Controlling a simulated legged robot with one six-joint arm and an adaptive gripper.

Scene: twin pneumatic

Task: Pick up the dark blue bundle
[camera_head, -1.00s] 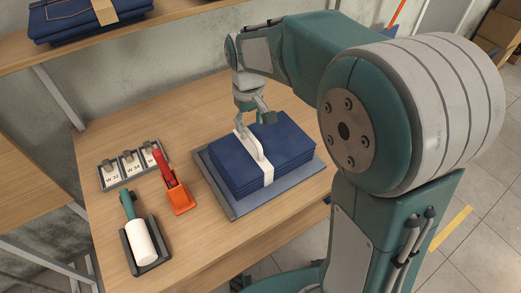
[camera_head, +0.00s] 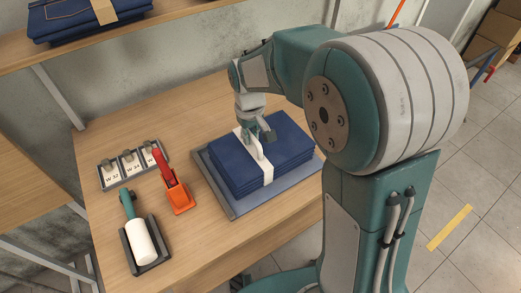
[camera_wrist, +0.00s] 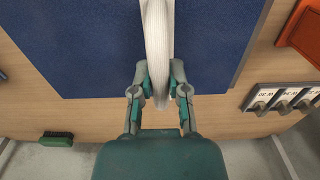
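The dark blue bundle (camera_head: 285,140) is a stack of folded cloth lying on a grey tray (camera_head: 233,207) on the wooden table. A white band with a raised white loop handle (camera_head: 258,152) wraps its middle; the handle also shows in the wrist view (camera_wrist: 157,40). My gripper (camera_head: 256,133) is pointing down just above the bundle at the band. In the wrist view my gripper (camera_wrist: 161,78) has one finger on each side of the handle. The fingers stand apart, and I see no clear grip on the handle.
Left of the tray stand an orange tool (camera_head: 178,195), a lint roller (camera_head: 143,240) in a holder, and a rack of size tags (camera_head: 133,166). A shelf (camera_head: 60,52) above carries another blue bundle (camera_head: 80,18). A green brush (camera_wrist: 57,139) shows in the wrist view.

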